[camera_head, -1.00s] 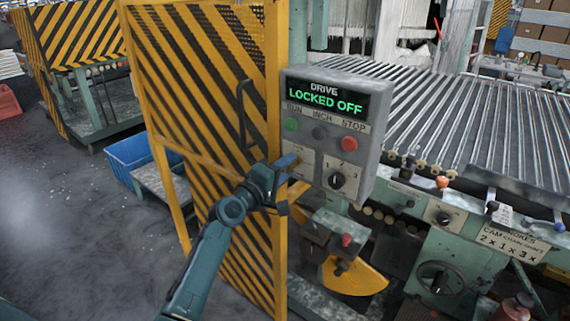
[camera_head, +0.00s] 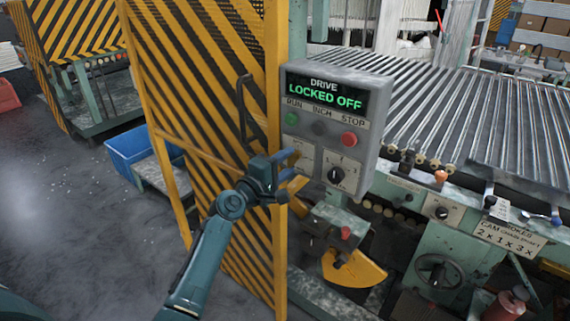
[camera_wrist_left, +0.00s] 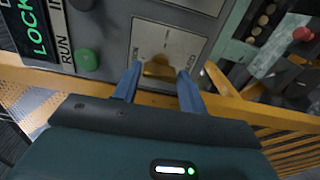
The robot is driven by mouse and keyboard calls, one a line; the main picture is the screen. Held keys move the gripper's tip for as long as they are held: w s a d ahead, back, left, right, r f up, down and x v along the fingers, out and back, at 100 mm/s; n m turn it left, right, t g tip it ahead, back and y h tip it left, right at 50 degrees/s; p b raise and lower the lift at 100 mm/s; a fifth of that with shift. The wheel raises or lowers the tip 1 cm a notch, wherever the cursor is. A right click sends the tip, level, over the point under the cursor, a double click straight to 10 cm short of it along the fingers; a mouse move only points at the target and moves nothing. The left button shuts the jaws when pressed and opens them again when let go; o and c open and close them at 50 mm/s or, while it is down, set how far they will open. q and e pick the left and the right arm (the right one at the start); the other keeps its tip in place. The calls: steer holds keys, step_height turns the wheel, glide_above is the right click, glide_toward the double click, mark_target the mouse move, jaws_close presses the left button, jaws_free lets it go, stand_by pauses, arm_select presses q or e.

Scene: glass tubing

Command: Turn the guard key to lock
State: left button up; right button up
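The guard key is a brass-coloured piece (camera_wrist_left: 158,68) on a pale plate (camera_wrist_left: 165,42) of the grey control box (camera_head: 376,121). My left gripper (camera_head: 296,171) is at the lower left of the box's front. In the left wrist view its two blue fingers (camera_wrist_left: 160,78) stand apart, one to each side of the key, with a visible gap. The fingers look open and not closed on it. In the head view the gripper hides the key. My right gripper is not in view.
The box carries a green button (camera_head: 292,119), a red button (camera_head: 349,139) and a black selector knob (camera_head: 336,174). A yellow-and-black striped guard (camera_head: 215,120) stands just left of it. A roller bed (camera_head: 480,130) lies to the right. Open floor is at left.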

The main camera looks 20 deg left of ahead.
arm_select(q)
steer(key=o, duration=0.4)
steer(key=shift+c, duration=0.2)
steer(key=b+v, duration=0.1)
steer(key=v, duration=1.2)
steer(key=shift+s, duration=0.1)
steer(key=s+d+f+m+g+y, duration=0.1)
steer(key=s+d+f+m+g, duration=0.1)
steer(key=s+f+m, duration=0.4)
steer(key=s+d+f+m+g+y, duration=0.1)
steer(key=s+d+f+m+g, duration=0.2)
steer(key=s+f, duration=0.6)
step_height(320, 180, down, 6)
steer(key=m, duration=0.2)
steer(key=shift+d+m+y, duration=0.35)
steer(key=shift+m+y, duration=0.05)
steer(key=s+f+m, duration=0.1)
steer(key=s, duration=0.1)
steer(key=s+d+f+m+g, duration=0.1)
steer(key=s+f+m, duration=0.1)
steer(key=s+d+f+m, duration=0.1)
steer(key=s+m, duration=0.1)
steer(key=s, duration=0.1)
steer(key=shift+s+d+f+g, duration=0.1)
steer(key=shift+d+f+g, duration=0.1)
steer(key=shift+g, duration=0.2)
steer(key=shift+c, duration=0.2)
